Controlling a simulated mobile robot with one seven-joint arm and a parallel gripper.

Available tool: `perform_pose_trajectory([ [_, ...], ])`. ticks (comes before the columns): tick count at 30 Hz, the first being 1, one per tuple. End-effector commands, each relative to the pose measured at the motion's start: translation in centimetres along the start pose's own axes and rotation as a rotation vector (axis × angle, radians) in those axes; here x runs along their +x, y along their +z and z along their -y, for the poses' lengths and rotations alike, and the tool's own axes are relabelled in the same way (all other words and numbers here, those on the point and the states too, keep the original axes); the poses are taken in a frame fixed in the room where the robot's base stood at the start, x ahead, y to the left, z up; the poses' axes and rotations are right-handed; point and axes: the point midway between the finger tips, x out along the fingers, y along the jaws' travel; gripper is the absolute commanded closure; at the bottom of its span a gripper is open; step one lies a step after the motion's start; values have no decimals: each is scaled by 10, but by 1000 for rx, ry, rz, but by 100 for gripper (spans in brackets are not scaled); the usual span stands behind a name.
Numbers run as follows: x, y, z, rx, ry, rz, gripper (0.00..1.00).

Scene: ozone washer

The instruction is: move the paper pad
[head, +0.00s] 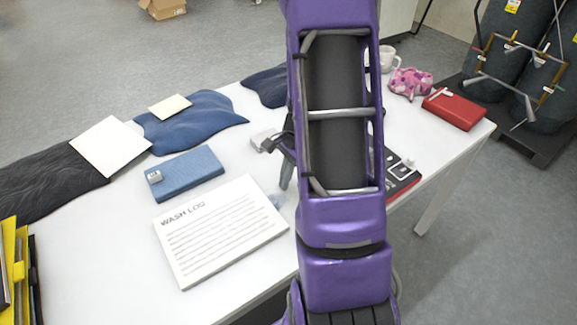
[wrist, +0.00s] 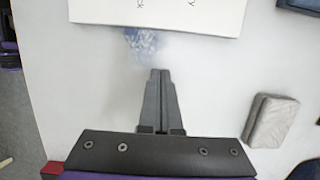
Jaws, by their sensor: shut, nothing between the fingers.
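A white paper pad (head: 222,230) headed "WASH LOG" lies flat on the white table, left of my arm in the head view. In the wrist view, the edge of a white printed sheet (wrist: 190,10), seemingly this pad, crosses the top.
A crumpled bluish clear item (wrist: 146,42) lies between the fingertips and the sheet. A grey block (wrist: 271,121) sits right of the gripper. A blue book (head: 188,174), dark cloths (head: 190,122), a red case (head: 455,108) and yellow folders (head: 14,265) also occupy the table.

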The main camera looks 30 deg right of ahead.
Motion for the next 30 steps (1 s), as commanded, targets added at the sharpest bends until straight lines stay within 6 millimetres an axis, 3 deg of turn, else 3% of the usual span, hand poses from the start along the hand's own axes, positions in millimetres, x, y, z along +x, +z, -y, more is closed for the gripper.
perform_pose_trajectory([
  [7, 7, 33, 0, -1, -1, 0, 100],
  [23, 9, 43, 0, -2, -1, 0, 100],
  [26, 12, 61, 0, -5, 2, 1, 100],
  [30, 21, 101, 0, -9, 2, 1, 100],
])
